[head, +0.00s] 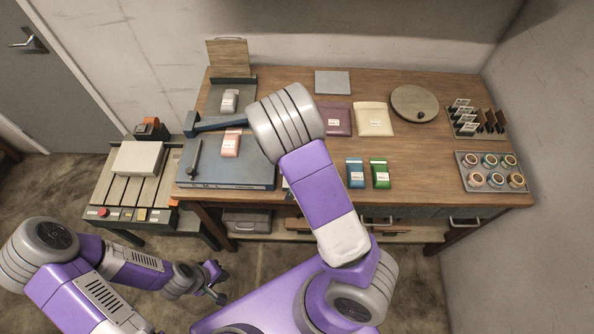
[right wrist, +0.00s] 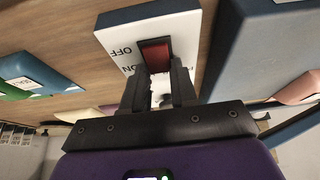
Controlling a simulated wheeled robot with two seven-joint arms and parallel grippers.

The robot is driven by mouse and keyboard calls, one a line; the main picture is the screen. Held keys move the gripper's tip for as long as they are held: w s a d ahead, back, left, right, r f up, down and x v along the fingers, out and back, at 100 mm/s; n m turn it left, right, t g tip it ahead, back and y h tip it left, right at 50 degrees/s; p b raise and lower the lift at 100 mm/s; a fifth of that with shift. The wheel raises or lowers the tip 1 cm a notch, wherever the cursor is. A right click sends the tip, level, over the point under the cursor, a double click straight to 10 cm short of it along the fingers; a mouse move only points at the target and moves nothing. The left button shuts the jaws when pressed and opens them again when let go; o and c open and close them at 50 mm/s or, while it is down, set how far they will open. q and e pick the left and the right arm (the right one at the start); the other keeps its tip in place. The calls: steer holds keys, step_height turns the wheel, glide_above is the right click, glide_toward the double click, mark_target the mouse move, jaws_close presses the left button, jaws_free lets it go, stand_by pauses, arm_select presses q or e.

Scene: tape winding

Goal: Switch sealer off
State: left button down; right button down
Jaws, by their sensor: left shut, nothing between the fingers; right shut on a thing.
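The sealer (head: 225,181) is a blue-grey block with a long dark arm, at the left of the wooden table. Its switch box (right wrist: 118,40) is white, marked OFF and ON, and carries a red rocker (right wrist: 155,54). In the head view my right arm hides nearly all of the switch box. My right gripper (right wrist: 157,82) is shut at the rocker, its two fingers at the rocker's near end; the exact contact is unclear. The head view hides this gripper. My left gripper (head: 217,282) is shut and empty, low in front of the table.
A pink pouch (head: 231,144) lies on the sealer. Purple (head: 337,119), cream (head: 374,119), blue (head: 356,174) and green (head: 380,174) pouches lie to the right. A tray of jars (head: 490,158) is at the far right. A conveyor (head: 112,190) stands left.

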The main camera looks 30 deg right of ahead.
stand_by(0.3)
steer(key=c, duration=0.9)
jaws_free()
steer(key=p+v, duration=0.2)
steer(key=v, duration=0.5)
steer(key=shift+s+a+r, duration=0.15)
steer(key=shift+a+r, duration=0.05)
steer(key=shift+r, duration=0.05)
